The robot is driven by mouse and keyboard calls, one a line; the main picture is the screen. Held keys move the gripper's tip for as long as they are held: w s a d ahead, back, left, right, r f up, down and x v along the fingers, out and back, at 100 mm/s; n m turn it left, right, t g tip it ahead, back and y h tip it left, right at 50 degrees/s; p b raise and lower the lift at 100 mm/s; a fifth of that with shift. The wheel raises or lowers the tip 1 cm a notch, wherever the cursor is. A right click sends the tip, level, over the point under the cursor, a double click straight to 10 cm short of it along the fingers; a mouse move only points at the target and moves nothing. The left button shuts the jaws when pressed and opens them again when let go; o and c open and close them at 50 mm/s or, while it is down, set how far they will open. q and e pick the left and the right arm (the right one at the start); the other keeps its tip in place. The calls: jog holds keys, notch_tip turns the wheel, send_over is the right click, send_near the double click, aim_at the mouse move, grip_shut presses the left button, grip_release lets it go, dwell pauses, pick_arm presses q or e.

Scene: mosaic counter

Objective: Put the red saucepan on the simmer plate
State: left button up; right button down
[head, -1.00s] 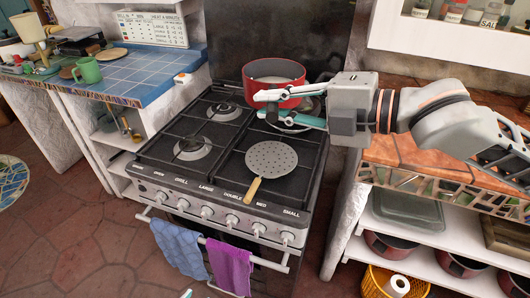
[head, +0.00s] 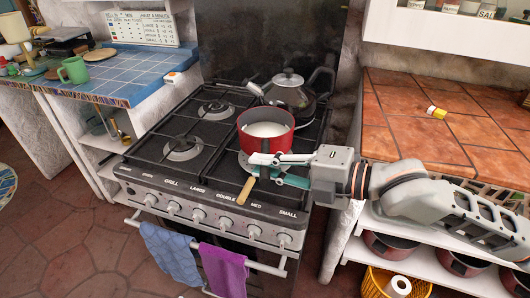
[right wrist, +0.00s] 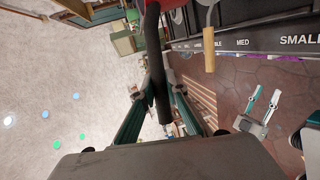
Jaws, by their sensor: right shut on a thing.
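The red saucepan (head: 266,136), holding white liquid, is upright over the simmer plate (head: 244,162) at the front right of the stove. It covers most of the plate; whether its base touches is hard to tell. The plate's wooden handle points to the front and also shows in the right wrist view (right wrist: 208,50). My right gripper (head: 254,159) is shut on the saucepan's black handle, which runs between its fingers in the right wrist view (right wrist: 155,80). My left gripper (right wrist: 268,92) shows open and empty in that view, out of the head view.
A kettle (head: 290,93) stands on the back right burner, close behind the saucepan. The left burners (head: 183,149) are clear. A tiled counter (head: 420,125) with a small yellow-and-white item is at right. Towels (head: 173,252) hang on the front rail.

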notch_tip(320, 180, down, 4)
jog(key=shift+r+b, duration=0.1)
jog(key=shift+b, duration=0.4)
jog(key=c, duration=2)
grip_release()
jog(key=shift+f, duration=0.35)
jog(key=shift+c, duration=0.2)
jog(key=shift+d+r, duration=0.1)
